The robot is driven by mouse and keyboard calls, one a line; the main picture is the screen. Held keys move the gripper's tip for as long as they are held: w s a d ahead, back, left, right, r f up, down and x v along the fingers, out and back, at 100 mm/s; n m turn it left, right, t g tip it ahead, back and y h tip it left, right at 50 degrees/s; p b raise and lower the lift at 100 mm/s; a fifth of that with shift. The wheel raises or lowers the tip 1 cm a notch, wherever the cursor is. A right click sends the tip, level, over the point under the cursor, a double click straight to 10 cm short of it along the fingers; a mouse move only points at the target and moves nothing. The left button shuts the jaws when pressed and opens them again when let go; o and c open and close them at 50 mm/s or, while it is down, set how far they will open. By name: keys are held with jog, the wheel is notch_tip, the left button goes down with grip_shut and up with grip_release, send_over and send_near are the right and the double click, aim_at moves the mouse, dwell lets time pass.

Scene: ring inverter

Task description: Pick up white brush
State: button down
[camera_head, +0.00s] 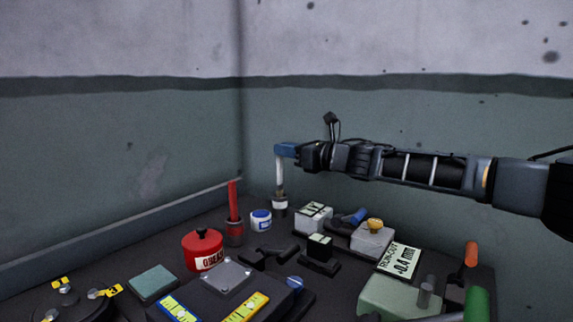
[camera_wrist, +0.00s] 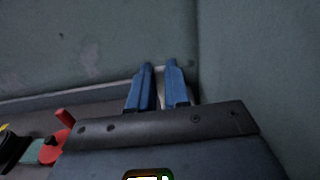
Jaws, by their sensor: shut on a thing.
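The white brush (camera_head: 280,171) hangs upright below my gripper (camera_head: 281,151), with its pale handle up and a brownish lower end down. My gripper reaches in level from the right, and its blue fingers are shut on the top of the handle. Below the brush is a small holder (camera_head: 280,207) with a light band. The brush's lower end is at the holder's mouth; I cannot tell whether its tip is still inside. In the wrist view, the two blue fingers (camera_wrist: 160,75) point toward the wall, with a pale bit of the handle between them.
A red-handled tool (camera_head: 233,200) stands in a dark holder to the left. A blue-and-white jar (camera_head: 261,220), a red grease can (camera_head: 203,250) and white-topped blocks (camera_head: 314,217) crowd the dark bench. Walls meet in a corner just behind. The air above the bench is clear.

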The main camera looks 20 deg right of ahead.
notch_tip(320, 180, up, 23)
jog(key=p, duration=0.1)
jog(key=shift+p, duration=0.3)
dwell(2.1)
